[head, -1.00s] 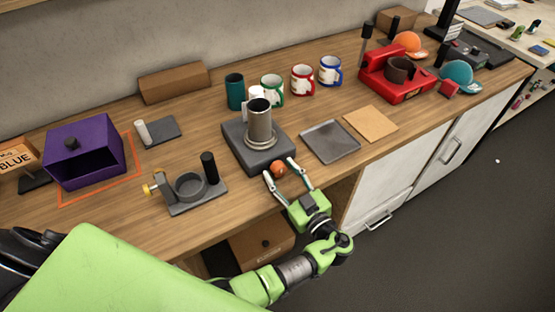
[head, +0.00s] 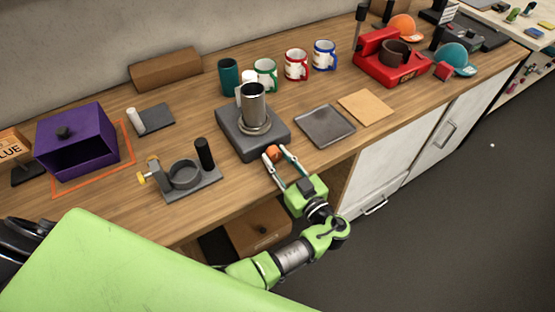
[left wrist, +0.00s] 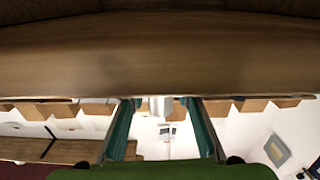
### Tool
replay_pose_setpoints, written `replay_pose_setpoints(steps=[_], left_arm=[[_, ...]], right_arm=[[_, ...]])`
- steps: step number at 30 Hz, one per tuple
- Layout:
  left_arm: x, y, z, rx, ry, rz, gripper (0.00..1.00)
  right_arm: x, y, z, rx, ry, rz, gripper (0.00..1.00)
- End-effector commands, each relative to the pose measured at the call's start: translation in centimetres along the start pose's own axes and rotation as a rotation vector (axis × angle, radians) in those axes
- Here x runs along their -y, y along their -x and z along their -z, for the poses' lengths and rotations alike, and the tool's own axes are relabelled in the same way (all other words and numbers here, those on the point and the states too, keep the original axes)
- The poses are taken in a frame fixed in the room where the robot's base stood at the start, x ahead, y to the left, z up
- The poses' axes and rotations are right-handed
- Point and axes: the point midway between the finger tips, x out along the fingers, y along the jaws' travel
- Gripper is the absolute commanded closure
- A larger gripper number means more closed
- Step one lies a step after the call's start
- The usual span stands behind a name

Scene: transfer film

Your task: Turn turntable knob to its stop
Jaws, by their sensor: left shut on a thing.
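The turntable (head: 232,138) is a dark grey square base near the front edge of the bench. A shiny metal tumbler (head: 253,104) stands upright on its round plate. The small orange knob (head: 271,153) is on the turntable's front side. My left gripper (head: 273,154) reaches in from the front and is shut on the knob, one finger on each side, partly covering it. In the left wrist view both fingers of my left gripper (left wrist: 159,106) show, but I cannot make out the knob there. My right gripper is not in view.
A grey clamp fixture (head: 190,185) stands left of the turntable, a grey tray (head: 325,127) right of it. Several mugs and a teal cup (head: 229,77) stand close behind. A purple open box (head: 76,143) is at the left, a red press (head: 390,65) at the right.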

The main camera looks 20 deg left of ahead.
Motion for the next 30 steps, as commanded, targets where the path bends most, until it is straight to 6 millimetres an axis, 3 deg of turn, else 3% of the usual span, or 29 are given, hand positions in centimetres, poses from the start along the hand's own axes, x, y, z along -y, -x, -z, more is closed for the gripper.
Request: replay_pose_setpoints(steps=[12,30], left_arm=[[0.1,-0.2,-0.2,-0.003,-0.302,0.003,0.93],[0.0,-0.2,0.1,-0.005,-0.517,0.004,0.93]], right_arm=[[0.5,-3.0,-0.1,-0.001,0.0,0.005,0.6],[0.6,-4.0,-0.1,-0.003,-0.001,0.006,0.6]])
